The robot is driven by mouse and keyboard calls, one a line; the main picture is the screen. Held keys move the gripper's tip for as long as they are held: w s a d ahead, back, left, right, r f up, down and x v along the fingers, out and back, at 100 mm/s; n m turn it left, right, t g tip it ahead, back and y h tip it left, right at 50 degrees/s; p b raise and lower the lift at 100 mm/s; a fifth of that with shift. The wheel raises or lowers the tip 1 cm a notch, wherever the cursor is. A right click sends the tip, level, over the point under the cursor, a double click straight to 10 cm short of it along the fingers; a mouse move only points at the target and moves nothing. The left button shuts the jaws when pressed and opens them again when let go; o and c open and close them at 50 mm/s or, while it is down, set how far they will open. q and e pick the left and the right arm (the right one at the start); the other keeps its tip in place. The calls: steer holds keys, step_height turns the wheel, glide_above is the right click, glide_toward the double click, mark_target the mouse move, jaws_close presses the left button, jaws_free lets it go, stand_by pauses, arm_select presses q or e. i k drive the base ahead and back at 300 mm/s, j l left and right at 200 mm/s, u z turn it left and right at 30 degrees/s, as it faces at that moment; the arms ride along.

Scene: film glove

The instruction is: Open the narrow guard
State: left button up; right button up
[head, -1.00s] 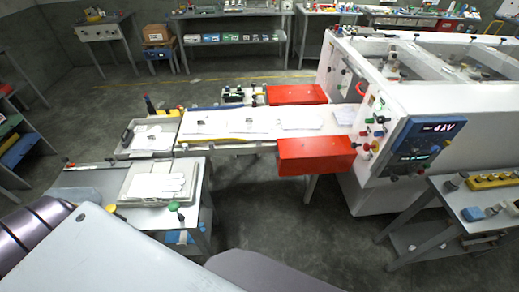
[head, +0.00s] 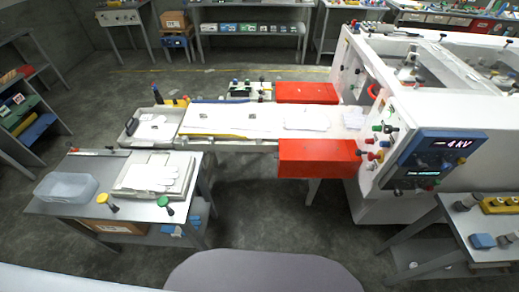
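Two red box-shaped guards sit on either side of the conveyor (head: 235,119), against the white machine. The far red guard (head: 306,92) looks shallower. The near red guard (head: 318,152) shows its front face and top. Both look lowered. I cannot tell for sure which is the narrow one. Flat white gloves lie on the belt between them. Neither of my grippers is in view.
The white machine (head: 375,205) has a blue control panel (head: 432,160) with knobs. A side table (head: 60,207) at left holds a clear bin (head: 66,187) and a glove tray (head: 120,191). A grey table (head: 455,240) stands at right. Floor is open before the near guard.

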mark_target(290, 149)
steer(key=i+l+u, duration=0.15)
steer(key=l+u, duration=0.15)
steer(key=u, duration=0.15)
steer(key=i+l+u, duration=0.1)
steer(key=l+u, duration=0.3)
steer(key=i+l+u, duration=0.1)
steer(key=l+u, duration=0.25)
steer(key=l, duration=0.2)
